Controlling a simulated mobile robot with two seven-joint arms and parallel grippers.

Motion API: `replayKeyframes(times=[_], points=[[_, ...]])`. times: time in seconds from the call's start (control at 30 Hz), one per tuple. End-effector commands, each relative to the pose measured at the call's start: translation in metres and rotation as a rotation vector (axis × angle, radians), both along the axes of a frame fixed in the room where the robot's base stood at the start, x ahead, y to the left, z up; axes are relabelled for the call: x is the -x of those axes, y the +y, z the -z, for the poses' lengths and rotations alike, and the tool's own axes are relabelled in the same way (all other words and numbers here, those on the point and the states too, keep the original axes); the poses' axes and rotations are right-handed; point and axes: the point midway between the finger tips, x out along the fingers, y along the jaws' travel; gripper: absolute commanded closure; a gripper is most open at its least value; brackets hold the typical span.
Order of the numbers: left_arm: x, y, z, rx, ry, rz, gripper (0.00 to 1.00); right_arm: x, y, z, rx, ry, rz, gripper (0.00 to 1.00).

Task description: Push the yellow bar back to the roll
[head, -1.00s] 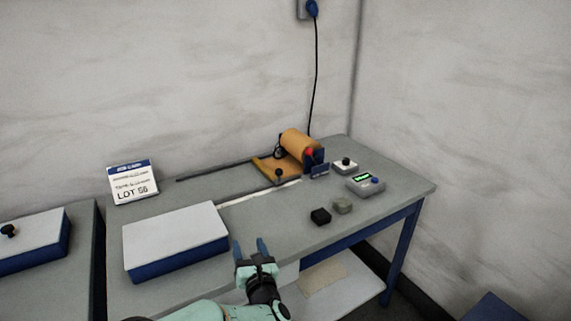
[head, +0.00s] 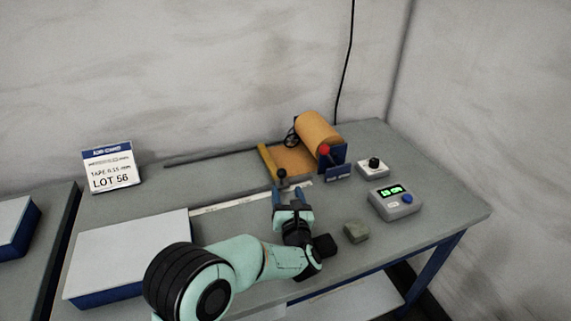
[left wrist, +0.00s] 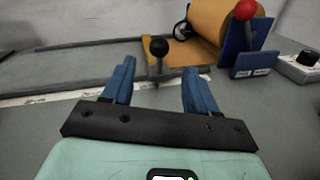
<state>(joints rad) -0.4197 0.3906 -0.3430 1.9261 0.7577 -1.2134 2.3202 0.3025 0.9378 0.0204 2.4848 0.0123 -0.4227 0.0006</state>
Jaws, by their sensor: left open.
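The copper-orange roll (head: 318,131) sits in its blue stand at the back of the table. A sheet of foil (head: 293,160) runs from it to the left. The yellow bar (head: 267,162) lies across the foil's left end, apart from the roll. A black ball knob (head: 282,173) on a short stem stands at the bar's near end. My left gripper (head: 292,194) is open just in front of the knob. In the left wrist view the knob (left wrist: 158,47) shows beyond and between the open blue fingers (left wrist: 155,88), not gripped. My right gripper is not in view.
A red-knobbed lever (head: 325,150) stands beside the roll. A grey device with a green display (head: 394,202), a white box with a black knob (head: 373,167) and a grey-green block (head: 356,231) are to the right. A white-topped box (head: 130,252) is left. A pale ruler strip (head: 235,203) lies in front.

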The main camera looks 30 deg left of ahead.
Motion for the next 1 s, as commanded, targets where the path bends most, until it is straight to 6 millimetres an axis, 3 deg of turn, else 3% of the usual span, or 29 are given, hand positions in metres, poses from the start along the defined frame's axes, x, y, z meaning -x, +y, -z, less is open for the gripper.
replayKeyframes(times=[0.5,0.7,1.0], points=[[-0.074,0.059,0.0,-0.003,0.001,-0.002,0.42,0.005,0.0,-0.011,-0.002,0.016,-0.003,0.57],[-0.087,0.069,0.0,-0.002,0.0,-0.002,0.42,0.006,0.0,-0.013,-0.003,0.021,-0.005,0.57],[-0.089,0.071,0.0,-0.001,0.0,-0.001,0.42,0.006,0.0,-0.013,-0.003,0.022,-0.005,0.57]])
